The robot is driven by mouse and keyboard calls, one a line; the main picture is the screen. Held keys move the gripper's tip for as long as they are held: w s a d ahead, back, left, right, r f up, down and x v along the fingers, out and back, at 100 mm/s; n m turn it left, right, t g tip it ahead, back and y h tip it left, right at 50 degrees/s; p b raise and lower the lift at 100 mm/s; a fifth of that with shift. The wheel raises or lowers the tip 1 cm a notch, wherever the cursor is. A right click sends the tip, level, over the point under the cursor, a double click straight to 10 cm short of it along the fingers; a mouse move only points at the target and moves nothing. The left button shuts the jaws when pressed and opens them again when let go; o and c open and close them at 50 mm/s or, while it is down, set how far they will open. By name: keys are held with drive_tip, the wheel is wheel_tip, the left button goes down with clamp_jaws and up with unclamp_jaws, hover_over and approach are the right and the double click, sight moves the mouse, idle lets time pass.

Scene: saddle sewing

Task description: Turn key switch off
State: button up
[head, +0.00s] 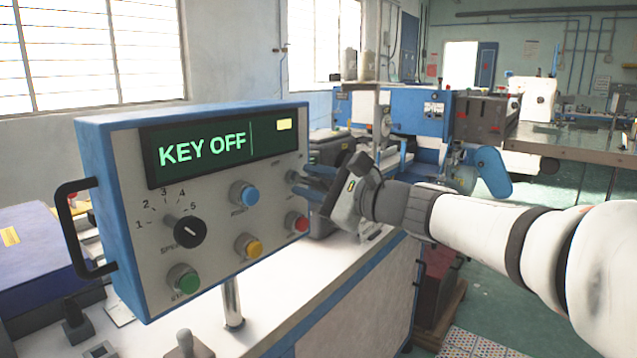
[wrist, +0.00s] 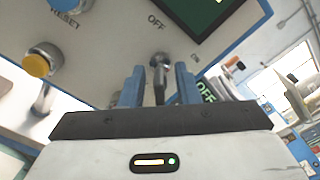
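The control box (head: 215,205) has a white face, and its dark display reads "KEY OFF" in green letters. The key switch (wrist: 158,60) is a round metal lock with a key in it, at the panel's right side, near a printed "OFF" label. My gripper (head: 303,184) is at the right part of the panel face. In the wrist view, my gripper (wrist: 158,85) has its two blue fingers on either side of the key, with narrow gaps showing between fingers and key. In the head view the fingers partly hide the key switch.
A red button (head: 297,222) sits just below my gripper. Blue reset button (head: 244,194), yellow button (head: 248,246), green button (head: 183,279) and black speed dial (head: 189,232) share the panel. The box stands on a metal post (head: 231,303) above a white worktop (head: 290,290).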

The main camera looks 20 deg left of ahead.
drive_tip(key=v, duration=0.8)
drive_tip(key=shift+a, duration=0.1)
drive_tip(key=s+d+f+n+g+h+p, duration=0.3)
drive_tip(key=s+d+f+n+h+p, duration=0.55)
drive_tip(key=d+p, duration=0.2)
drive_tip(key=s+d+f+n+h+p, duration=0.2)
drive_tip(key=s+d+h+p, duration=0.1)
drive_tip(key=d, duration=0.3)
drive_tip(key=s+d+f+n+g+h+p, duration=0.1)
drive_tip(key=s+d+f+n+h+p, duration=0.1)
drive_tip(key=s+d+h, duration=0.3)
drive_tip(key=d+n+p, duration=0.1)
drive_tip(key=d, duration=0.1)
drive_tip(key=shift+d, duration=0.25)
